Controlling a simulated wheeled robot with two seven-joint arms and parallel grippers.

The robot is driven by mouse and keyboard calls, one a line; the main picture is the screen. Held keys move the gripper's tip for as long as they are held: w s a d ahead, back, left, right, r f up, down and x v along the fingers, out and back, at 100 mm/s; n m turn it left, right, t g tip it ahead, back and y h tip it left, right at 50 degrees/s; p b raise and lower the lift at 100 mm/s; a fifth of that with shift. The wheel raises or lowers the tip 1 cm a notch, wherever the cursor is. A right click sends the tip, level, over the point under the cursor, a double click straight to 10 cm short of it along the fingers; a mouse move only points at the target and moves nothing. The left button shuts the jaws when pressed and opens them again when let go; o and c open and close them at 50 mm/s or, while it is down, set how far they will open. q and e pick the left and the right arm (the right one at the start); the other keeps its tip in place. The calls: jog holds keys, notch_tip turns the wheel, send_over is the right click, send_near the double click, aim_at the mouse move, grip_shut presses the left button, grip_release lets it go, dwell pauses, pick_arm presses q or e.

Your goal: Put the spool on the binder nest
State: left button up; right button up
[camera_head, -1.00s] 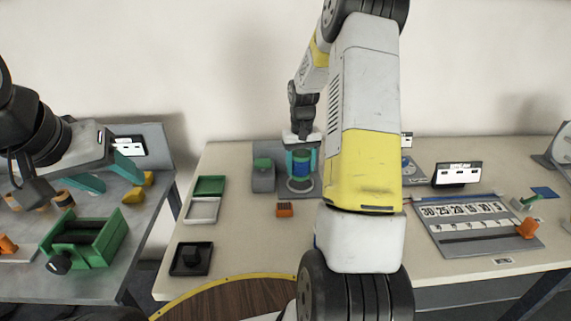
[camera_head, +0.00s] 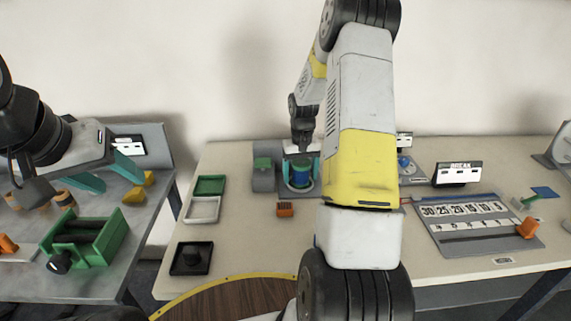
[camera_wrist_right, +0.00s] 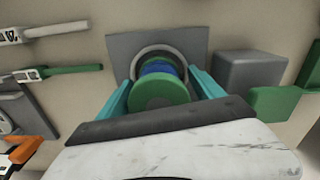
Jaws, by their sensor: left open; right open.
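The spool (camera_head: 300,178), blue with green flanges, stands upright inside a pale ring on a grey plate. This ring and plate look like the binder nest (camera_wrist_right: 196,43). In the right wrist view the spool's green top flange (camera_wrist_right: 160,89) faces me, with the blue winding behind it. My right gripper (camera_wrist_right: 160,92) is open, with one teal finger on each side of the spool; contact is hard to tell. In the head view this gripper (camera_head: 301,168) is over the nest. My left gripper (camera_head: 112,174) is open and empty above the left table.
A grey block with a green top (camera_head: 263,170) stands left of the nest. Green (camera_head: 210,185), white (camera_head: 203,209) and black (camera_head: 191,258) trays lie to the left. A numbered board (camera_head: 470,225) is at right.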

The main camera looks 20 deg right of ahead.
notch_tip(320, 180, up, 12)
jog(key=shift+r, duration=0.2)
jog(key=s+a+r+n+t+y, duration=0.1)
jog(key=s+a+r+t, duration=0.1)
jog(key=s+a+r, duration=0.45)
jog(key=s+a+r+t, duration=0.2)
jog(key=s+a+r, duration=0.2)
jog(key=s+r, duration=0.55)
jog(key=s+a+f+t+y, duration=0.1)
jog(key=s+a+t, duration=0.1)
jog(key=s, duration=0.8)
jog(key=shift+a+n, duration=0.4)
jog(key=shift+a, duration=0.4)
